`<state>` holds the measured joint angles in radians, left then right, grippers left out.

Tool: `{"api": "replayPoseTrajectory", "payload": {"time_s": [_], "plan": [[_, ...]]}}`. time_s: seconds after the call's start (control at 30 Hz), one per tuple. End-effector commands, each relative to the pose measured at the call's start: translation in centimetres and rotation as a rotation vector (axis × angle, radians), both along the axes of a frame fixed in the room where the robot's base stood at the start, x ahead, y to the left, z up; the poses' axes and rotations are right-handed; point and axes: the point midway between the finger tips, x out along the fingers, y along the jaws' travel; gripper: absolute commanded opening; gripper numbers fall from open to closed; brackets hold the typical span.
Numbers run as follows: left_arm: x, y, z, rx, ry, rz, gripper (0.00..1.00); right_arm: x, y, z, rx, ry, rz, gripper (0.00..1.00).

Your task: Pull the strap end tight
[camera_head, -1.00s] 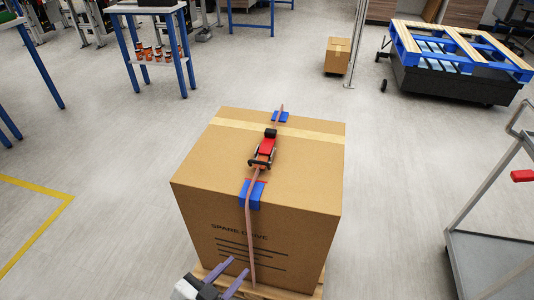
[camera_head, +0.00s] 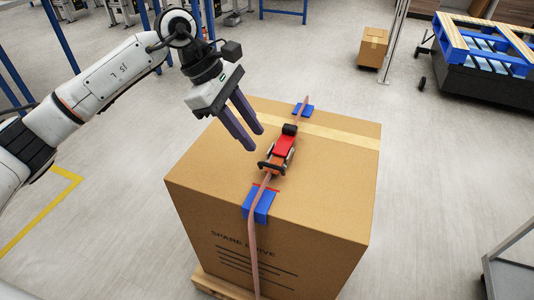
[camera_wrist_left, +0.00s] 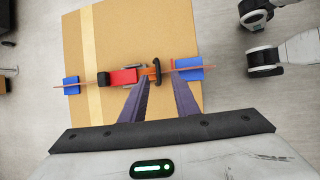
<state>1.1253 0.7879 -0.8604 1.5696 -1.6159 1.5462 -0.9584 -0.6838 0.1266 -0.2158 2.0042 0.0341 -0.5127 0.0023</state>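A pinkish strap (camera_head: 252,235) runs over the top of a large cardboard box (camera_head: 320,215) and hangs down its front face. A red and black ratchet buckle (camera_head: 283,148) sits on the strap on the box top; it also shows in the left wrist view (camera_wrist_left: 122,76). Blue edge protectors lie under the strap at the front edge (camera_head: 258,204) and back edge (camera_head: 303,111). My left gripper (camera_head: 256,142) is open and empty, its purple fingers pointing down above the box top, left of the buckle. My right gripper is not in the head view.
The box stands on a wooden pallet (camera_head: 212,284). A small box (camera_head: 373,48) stands on the floor behind, beside a post. A dark platform with blue and wooden pallets (camera_head: 485,85) is at the back right. Grey floor is clear around the box.

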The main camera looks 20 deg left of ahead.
Motion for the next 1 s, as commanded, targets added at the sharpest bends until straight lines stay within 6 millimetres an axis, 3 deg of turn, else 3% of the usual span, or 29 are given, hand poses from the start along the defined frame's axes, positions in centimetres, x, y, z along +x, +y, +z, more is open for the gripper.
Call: {"api": "replayPoseTrajectory", "payload": {"time_s": [0.07,0.17,0.7,1.0], "plan": [[0.3,1.3,0.2,0.050,-0.014,-0.001,0.28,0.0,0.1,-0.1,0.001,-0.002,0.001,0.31],[0.5,1.5,-0.4,0.068,-0.017,-0.004,0.28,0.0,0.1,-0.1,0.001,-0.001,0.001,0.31],[1.7,-2.0,-8.2,0.062,-0.014,-0.002,0.28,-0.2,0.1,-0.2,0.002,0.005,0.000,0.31],[1.9,-2.3,-8.9,0.062,-0.017,-0.002,0.28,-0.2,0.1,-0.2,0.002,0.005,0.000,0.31]]}}
